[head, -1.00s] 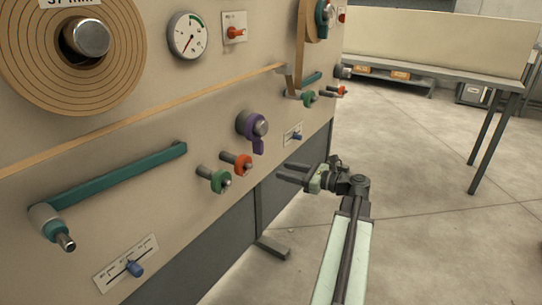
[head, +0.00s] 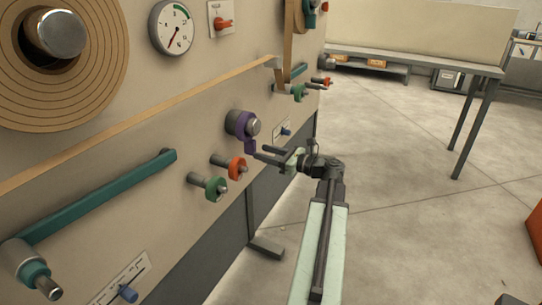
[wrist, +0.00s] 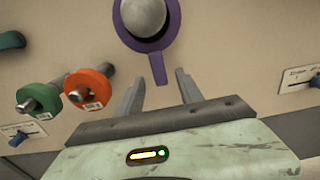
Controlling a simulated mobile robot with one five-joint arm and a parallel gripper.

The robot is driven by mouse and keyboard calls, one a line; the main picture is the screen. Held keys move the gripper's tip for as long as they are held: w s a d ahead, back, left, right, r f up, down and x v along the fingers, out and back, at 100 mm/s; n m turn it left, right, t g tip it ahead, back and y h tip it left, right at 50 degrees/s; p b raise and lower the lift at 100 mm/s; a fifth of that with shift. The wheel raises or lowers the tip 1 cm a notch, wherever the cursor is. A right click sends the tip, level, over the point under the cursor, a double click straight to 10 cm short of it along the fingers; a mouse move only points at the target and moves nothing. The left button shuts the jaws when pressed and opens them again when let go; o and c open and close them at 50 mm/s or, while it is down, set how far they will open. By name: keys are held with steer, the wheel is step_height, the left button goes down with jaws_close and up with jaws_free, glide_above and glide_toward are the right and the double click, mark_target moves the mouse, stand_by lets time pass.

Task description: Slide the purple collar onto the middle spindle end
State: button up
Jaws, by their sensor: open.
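The purple collar (head: 240,118) sits around the middle spindle end (head: 254,127) on the panel, and the spindle's rounded metal tip shows in front of it. The collar's tab (head: 250,148) hangs downward. The collar also shows at the top of the wrist view (wrist: 153,50), its ring around the pale spindle end (wrist: 143,15). My gripper (head: 262,152) is open, just below and to the right of the collar. In the wrist view its two fingers (wrist: 158,80) are spread, with the tab's lower end between their tips in the picture. I cannot tell if they touch it.
An orange collar (head: 237,169) and a green collar (head: 215,188) sit on short pegs at the lower left. A teal bar (head: 100,198) sticks out from the panel further left. A slider with a blue knob (head: 286,132) is behind my gripper. Open floor lies to the right.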

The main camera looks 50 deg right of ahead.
mark_target(255, 150)
steer(key=shift+x, duration=2.75)
steer(key=shift+s+a, duration=0.1)
jaws_close()
steer(key=c, duration=0.6)
jaws_free()
jaws_close()
